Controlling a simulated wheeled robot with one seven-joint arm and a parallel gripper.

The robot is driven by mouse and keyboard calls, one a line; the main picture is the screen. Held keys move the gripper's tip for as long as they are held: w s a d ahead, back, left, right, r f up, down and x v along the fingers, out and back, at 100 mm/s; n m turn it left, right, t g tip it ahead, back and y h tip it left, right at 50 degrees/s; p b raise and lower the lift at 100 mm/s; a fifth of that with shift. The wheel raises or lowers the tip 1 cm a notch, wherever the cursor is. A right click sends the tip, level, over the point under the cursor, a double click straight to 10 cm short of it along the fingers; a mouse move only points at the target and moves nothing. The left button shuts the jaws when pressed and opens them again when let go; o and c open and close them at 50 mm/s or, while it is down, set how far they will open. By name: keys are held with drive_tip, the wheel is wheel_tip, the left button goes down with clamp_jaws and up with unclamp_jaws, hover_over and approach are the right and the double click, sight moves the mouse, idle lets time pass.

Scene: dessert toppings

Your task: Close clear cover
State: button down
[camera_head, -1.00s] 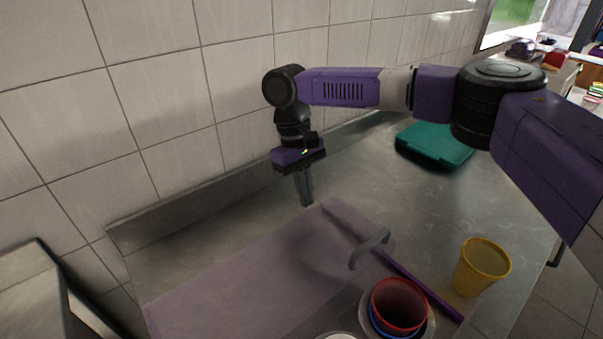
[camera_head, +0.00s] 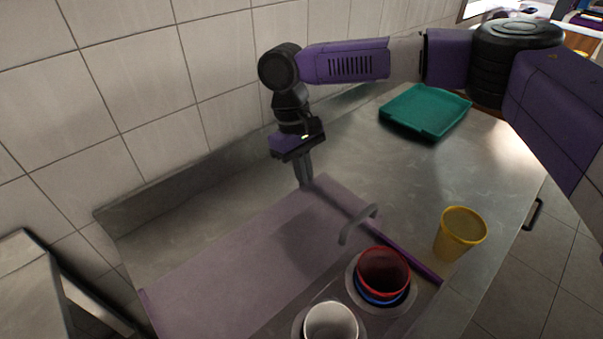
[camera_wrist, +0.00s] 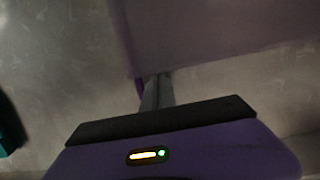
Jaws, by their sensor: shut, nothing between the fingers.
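The clear cover (camera_head: 225,255) is a flat, see-through, purple-tinted panel above the steel counter. Its grey handle (camera_head: 357,225) stands near the right edge, beside a dark purple strip (camera_head: 408,262). Cups at the front right are not under the panel. My gripper (camera_head: 306,183) is shut and empty, pointing down at the cover's far corner by the wall. In the wrist view, the shut fingers (camera_wrist: 157,92) overlap the cover's edge, and the cover (camera_wrist: 215,35) fills the upper right. I cannot tell whether they touch.
A red cup (camera_head: 384,270) nested in a blue one and a white cup (camera_head: 330,322) sit in round holders. A yellow cup (camera_head: 460,233) stands to the right. A teal tray (camera_head: 425,110) lies at the back. The tiled wall (camera_head: 150,120) is close behind my gripper.

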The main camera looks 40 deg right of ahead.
sight(339, 199)
drive_tip(key=s+p, duration=0.7)
drive_tip(key=s, duration=0.6)
drive_tip(key=shift+s+r+p, duration=0.2)
drive_tip(key=shift+p, duration=0.15)
drive_tip(key=shift+s+f, duration=0.2)
drive_tip(key=shift+s, duration=0.55)
drive_tip(key=w, duration=0.1)
drive_tip(key=w+p, duration=0.1)
drive_tip(key=w, duration=0.3)
drive_tip(key=shift+r, duration=0.4)
drive_tip(key=v, duration=0.9)
drive_tip(key=shift+r+b, duration=0.2)
drive_tip(key=shift+b, duration=0.15)
